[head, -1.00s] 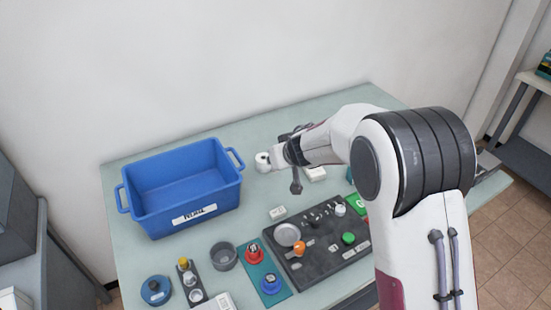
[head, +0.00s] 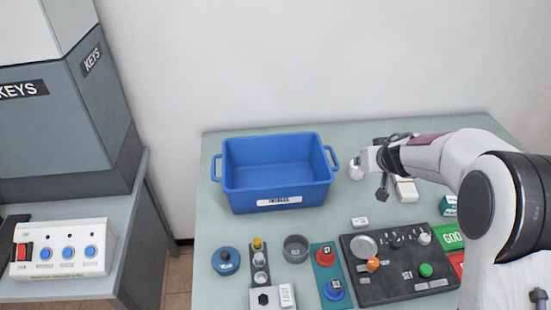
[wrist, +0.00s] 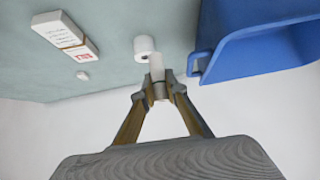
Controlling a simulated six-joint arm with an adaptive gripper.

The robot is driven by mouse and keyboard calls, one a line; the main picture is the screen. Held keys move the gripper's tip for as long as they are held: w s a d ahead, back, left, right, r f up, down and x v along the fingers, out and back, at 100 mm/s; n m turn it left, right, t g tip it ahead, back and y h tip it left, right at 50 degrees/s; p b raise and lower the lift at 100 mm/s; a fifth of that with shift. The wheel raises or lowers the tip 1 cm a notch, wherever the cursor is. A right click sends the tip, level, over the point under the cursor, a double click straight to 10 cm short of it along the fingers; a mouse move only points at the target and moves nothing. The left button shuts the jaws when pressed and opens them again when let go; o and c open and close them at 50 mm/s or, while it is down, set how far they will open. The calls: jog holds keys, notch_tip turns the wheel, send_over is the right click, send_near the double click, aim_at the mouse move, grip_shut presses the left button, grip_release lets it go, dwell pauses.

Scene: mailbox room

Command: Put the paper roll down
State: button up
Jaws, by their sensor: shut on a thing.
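My gripper (head: 370,161) is shut at the right of the blue bin, low over the back of the table. In the wrist view its fingertips (wrist: 160,86) close on a narrow white cylinder, the paper roll (wrist: 157,66). A wider white cylinder (wrist: 145,46) with a hole in its end shows right beside it; I cannot tell whether the two are joined. In the head view the white roll (head: 356,171) shows at the fingertips, partly hidden. I cannot tell whether it touches the table.
The blue bin (head: 278,203) stands close left of the gripper. A white box (head: 406,190) lies to its right. In front are a dark control panel (head: 390,292), a grey cup (head: 295,248) and several buttons. A keys cabinet (head: 40,120) stands far left.

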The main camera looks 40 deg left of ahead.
jog(key=a+r+n+g+y, duration=0.1)
jog(key=a+r+n, duration=0.15)
jog(key=a, duration=0.75)
send_over(292, 178)
notch_tip(292, 178, down, 3)
jog(key=shift+a+r+m, duration=0.1)
jog(key=shift+m, duration=0.15)
jog(key=shift+f, duration=3.2)
jog(key=shift+f, duration=0.1)
jog(key=shift+f, duration=1.75)
jog(key=shift+f, duration=0.15)
